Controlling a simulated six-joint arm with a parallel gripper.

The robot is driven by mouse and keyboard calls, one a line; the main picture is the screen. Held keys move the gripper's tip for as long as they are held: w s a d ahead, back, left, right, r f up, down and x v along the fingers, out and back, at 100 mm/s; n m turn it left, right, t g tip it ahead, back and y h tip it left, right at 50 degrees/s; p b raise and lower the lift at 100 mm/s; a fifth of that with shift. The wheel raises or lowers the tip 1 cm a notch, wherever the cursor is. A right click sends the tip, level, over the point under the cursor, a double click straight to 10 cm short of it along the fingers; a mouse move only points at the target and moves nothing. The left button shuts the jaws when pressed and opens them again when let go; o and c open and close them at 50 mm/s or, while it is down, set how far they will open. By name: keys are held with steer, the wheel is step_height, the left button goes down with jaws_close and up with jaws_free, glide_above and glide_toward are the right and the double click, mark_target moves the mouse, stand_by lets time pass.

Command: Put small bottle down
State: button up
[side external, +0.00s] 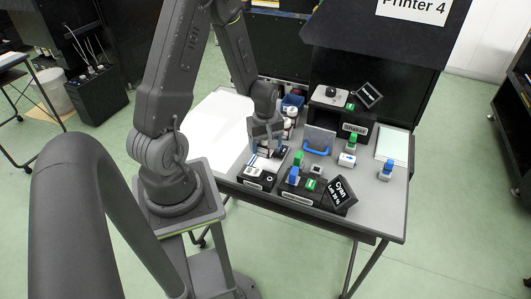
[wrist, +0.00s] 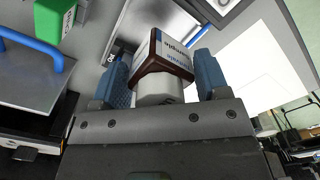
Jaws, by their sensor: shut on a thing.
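My gripper (wrist: 158,82) is shut on a small bottle (wrist: 168,62), its two blue fingers on either side of it. The bottle is brown with a white label and a white cap; the cap lies toward the gripper's body. In the side view my gripper (side external: 267,137) points down over the left part of the grey table (side external: 225,150), just above or behind a black box (side external: 257,178). The held bottle is mostly hidden there, and I cannot tell whether it touches a surface.
White bottles and a blue bin (side external: 292,102) stand close behind the gripper. A black Shaker unit (side external: 342,118) stands at the back.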

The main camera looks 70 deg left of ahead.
mark_target(266, 153)
steer(key=shift+w+f, duration=0.1)
steer(key=shift+f, duration=1.95)
steer(key=shift+f, duration=0.15)
steer(key=o, duration=0.7)
